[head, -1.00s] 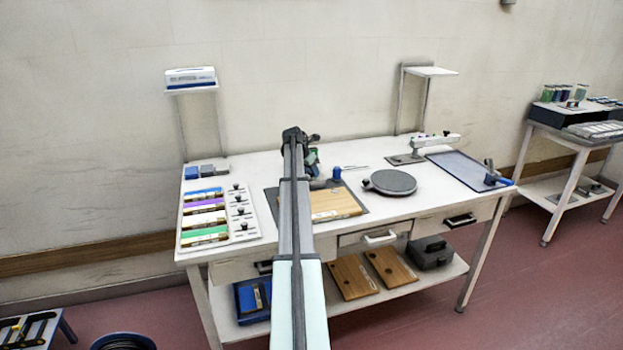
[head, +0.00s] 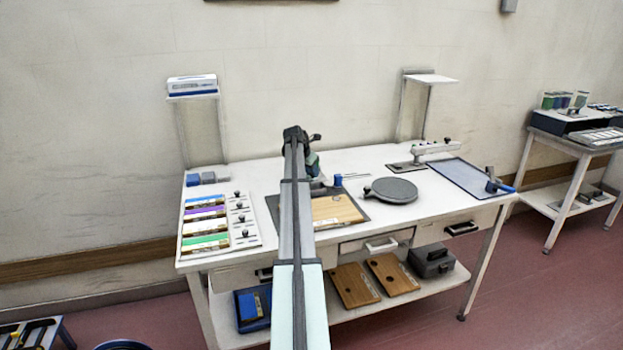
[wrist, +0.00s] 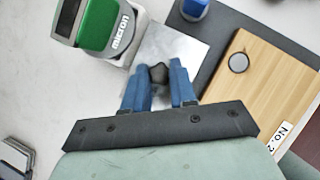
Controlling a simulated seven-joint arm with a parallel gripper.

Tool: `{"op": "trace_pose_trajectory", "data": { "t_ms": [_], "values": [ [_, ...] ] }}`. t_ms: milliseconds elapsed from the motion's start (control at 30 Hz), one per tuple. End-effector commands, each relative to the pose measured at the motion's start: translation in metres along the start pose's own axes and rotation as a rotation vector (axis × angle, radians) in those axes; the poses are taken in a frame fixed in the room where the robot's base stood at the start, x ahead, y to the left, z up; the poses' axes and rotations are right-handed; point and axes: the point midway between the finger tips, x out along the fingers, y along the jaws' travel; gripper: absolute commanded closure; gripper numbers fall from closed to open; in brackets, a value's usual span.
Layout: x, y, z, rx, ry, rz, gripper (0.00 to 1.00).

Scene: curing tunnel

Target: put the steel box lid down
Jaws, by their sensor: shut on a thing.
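The steel box lid (wrist: 182,48) is a flat, shiny square plate with a dark knob in the wrist view. My gripper (wrist: 160,70) has its blue fingers closed on either side of that knob. The lid lies across the left edge of the dark mat (wrist: 228,64), beside the green-topped micron device (wrist: 100,24). I cannot tell whether it touches the surface below. In the head view my arm hides the lid and most of my gripper.
A blue object (wrist: 194,8) stands just beyond the lid. The white table (head: 375,160) also carries a round grey plate (head: 393,190), a blue-grey tray (head: 462,172) and a rack of coloured strips (head: 205,222).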

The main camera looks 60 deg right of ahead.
Motion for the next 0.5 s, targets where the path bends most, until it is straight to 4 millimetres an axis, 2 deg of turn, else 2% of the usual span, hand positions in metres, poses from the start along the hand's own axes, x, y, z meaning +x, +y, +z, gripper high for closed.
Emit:
{"op": "trace_pose_trajectory", "data": {
  "t_ms": [100, 300, 400, 500],
  "values": [
    [-0.021, 0.001, 0.013, 0.000, -0.002, 0.002, 1.00],
    [-0.046, 0.001, 0.027, 0.001, -0.001, 0.001, 1.00],
    [-0.054, 0.003, 0.029, -0.003, 0.001, 0.002, 1.00],
    [-0.063, 0.015, 0.023, -0.016, 0.001, 0.010, 1.00]
  ]
}}
